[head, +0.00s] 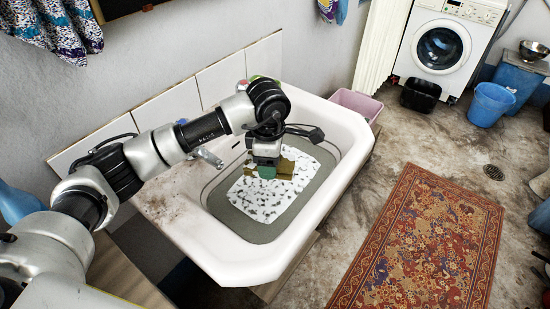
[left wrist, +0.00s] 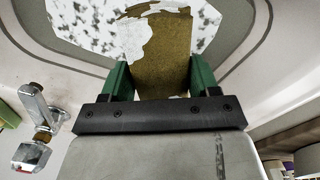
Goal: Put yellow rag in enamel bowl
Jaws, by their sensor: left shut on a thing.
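The yellow rag (head: 286,168), olive-yellow and folded, is between the green fingers of my left gripper (head: 265,171), which is shut on it above the washtrough. In the left wrist view the rag (left wrist: 165,60) extends forward from between the fingers (left wrist: 160,80), over a white, dark-speckled piece (left wrist: 88,28). That speckled piece (head: 262,203) lies in the basin; I cannot tell whether it is cloth or a mat. A grey metal-looking bowl (head: 533,49) stands at the far right; I cannot tell if it is the enamel bowl. My right gripper is not in view.
The white washtrough (head: 243,272) has a raised rim around the basin. A tap (head: 208,157) stands at its wall side and also shows in the left wrist view (left wrist: 42,110). A pink tub (head: 357,103), blue bucket (head: 489,104) and washing machine (head: 441,48) lie beyond. A patterned rug (head: 422,245) covers the right floor.

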